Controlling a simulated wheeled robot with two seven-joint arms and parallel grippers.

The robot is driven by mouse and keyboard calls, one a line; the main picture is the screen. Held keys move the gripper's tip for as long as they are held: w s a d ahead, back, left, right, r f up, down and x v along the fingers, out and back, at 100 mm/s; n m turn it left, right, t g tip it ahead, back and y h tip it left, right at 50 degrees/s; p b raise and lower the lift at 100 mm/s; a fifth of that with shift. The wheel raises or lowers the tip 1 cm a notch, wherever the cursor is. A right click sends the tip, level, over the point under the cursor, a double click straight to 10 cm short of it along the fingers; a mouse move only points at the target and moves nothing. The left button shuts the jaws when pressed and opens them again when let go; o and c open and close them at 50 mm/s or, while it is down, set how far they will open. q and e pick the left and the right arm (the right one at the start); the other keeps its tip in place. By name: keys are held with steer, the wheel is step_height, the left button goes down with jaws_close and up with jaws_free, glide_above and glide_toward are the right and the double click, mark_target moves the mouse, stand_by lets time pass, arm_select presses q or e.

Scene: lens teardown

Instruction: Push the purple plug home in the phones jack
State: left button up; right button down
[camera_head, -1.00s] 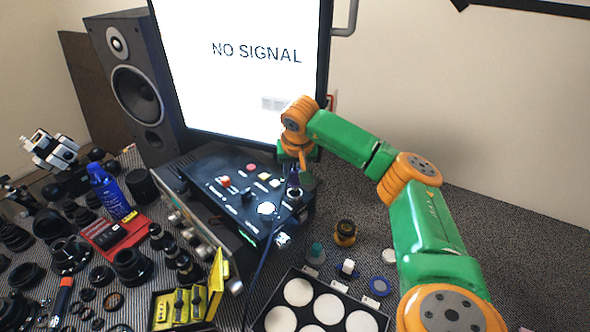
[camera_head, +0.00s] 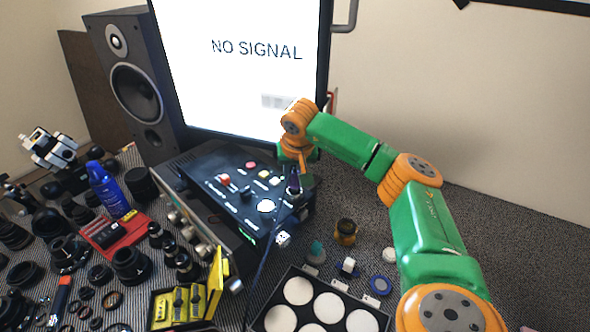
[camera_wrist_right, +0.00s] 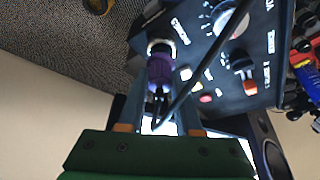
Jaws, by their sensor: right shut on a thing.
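The purple plug (camera_head: 294,181) is upright over the right end of the black control box (camera_head: 228,186). In the right wrist view the purple plug (camera_wrist_right: 160,71) meets the round metal ring of a jack (camera_wrist_right: 160,46), lined up with it. I cannot tell how deep it sits, and I cannot read the jack's label. My right gripper (camera_head: 297,165) is shut on the plug; in the wrist view its fingers (camera_wrist_right: 161,88) lie on either side of the plug. A dark cable trails from the plug. My left gripper is not in view.
A large monitor (camera_head: 240,65) stands close behind the box, with a speaker (camera_head: 139,92) to its left. Knobs and buttons crowd the box top. Lens parts fill the left of the table. A tray of white discs (camera_head: 299,291) lies in front.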

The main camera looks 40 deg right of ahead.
steer(key=shift+f+b, duration=0.55)
steer(key=shift+f, duration=0.5)
stand_by(0.4)
steer(key=c, duration=0.5)
jaws_free()
